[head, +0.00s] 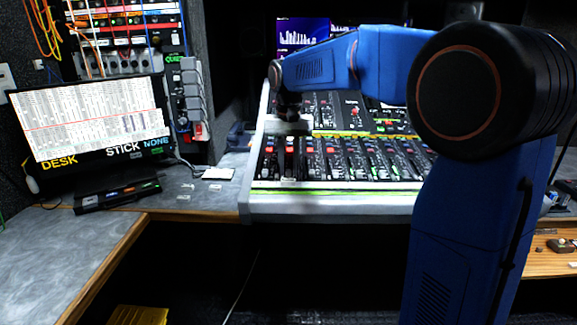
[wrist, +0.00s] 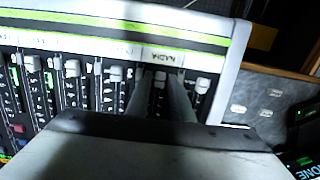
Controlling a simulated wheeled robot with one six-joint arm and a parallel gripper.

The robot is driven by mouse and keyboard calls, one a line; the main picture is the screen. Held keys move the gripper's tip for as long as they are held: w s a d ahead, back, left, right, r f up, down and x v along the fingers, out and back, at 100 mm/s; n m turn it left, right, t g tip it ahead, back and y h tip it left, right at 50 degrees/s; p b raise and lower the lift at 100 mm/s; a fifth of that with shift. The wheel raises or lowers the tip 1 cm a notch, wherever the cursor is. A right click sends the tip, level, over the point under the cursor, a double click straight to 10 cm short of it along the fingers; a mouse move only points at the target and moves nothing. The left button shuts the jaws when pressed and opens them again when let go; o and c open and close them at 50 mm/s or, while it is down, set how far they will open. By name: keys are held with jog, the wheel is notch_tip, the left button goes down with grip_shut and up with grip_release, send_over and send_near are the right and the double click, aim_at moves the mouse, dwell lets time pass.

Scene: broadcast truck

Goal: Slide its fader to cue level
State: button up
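The mixing console (head: 330,203) stands on the desk in the middle of the head view, with a row of channel faders along its near part. In the wrist view, a grey fader cap (wrist: 160,77) sits between the two fingers of my gripper (wrist: 160,90), below a white label that reads NADIA upside down. My gripper is open, with one finger on each side of that cap; I cannot tell whether either finger touches it. In the head view, my gripper (head: 289,160) points down over the console's left channels, and its fingertips are hard to make out.
Neighbouring fader caps stand close by, one to the right (wrist: 203,84) and one to the left (wrist: 117,74).

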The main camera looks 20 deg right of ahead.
aim_at(289, 166)
jog(key=shift+c, duration=0.3)
grip_shut()
jog(key=shift+w+d+r, duration=0.15)
jog(key=shift+w+d, duration=0.1)
jog(key=shift+w, duration=0.6)
jog(key=shift+w+d+r, duration=0.1)
jog(key=shift+w+d, duration=0.2)
jog(key=shift+w, duration=0.6)
jog(key=shift+w+d+r, duration=0.15)
jog(key=shift+w+d, duration=0.1)
jog(key=shift+w, duration=0.6)
jog(key=shift+o, duration=0.3)
grip_release()
notch_tip(289, 166, up, 17)
jog(key=shift+r, duration=0.2)
